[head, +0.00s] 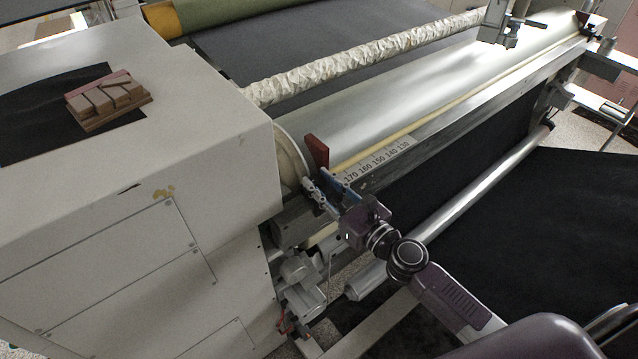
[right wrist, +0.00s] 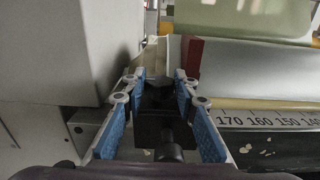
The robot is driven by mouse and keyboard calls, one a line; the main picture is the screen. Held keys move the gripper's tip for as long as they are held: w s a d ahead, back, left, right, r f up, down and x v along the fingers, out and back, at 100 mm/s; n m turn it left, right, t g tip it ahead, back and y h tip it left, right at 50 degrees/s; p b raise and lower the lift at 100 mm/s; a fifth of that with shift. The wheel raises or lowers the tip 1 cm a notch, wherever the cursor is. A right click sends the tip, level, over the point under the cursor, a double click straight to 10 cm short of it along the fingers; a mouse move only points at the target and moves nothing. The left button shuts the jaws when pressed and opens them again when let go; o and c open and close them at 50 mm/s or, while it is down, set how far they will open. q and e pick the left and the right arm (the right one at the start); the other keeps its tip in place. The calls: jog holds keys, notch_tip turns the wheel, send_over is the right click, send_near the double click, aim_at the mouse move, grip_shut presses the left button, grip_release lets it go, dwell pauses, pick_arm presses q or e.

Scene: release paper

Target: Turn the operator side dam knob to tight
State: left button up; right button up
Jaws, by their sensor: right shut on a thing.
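My right gripper (head: 318,181) is at the near-left end of the long steel roller, beside the white machine housing. In the right wrist view, its blue-padded fingers (right wrist: 157,80) are on both sides of a dark, blocky knob (right wrist: 157,125) and closed on it. The knob's setting cannot be read. In the head view the fingers hide the knob. A red-brown side dam plate (head: 317,152) stands upright just beyond the fingertips; it also shows in the right wrist view (right wrist: 192,55). My left gripper is not in view.
The white housing (head: 120,200) rises close on the left, with wooden blocks (head: 105,95) on top. A numbered scale (head: 377,160) runs right of the gripper along the steel roller (head: 420,90). A lower roller (head: 470,200) and dark sheet (head: 560,220) lie at right.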

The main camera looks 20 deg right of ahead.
jog(key=n+g+y+b, duration=0.1)
jog(key=y+b, duration=0.1)
jog(key=n+g+y+b, duration=0.3)
jog(key=n+y+b, duration=0.1)
jog(key=shift+w+d+f+y, duration=0.2)
jog(key=shift+w+d+y, duration=0.1)
jog(key=shift+d+y, duration=0.1)
jog(key=shift+r+n+g+y+b, duration=0.2)
jog(key=shift+n+g+y+b, duration=0.95)
jog(key=shift+g, duration=0.45)
jog(key=o, duration=1.2)
jog(key=shift+c, duration=0.2)
jog(key=shift+s+d, duration=0.15)
jog(key=shift+d, duration=0.25)
jog(key=v, duration=0.7)
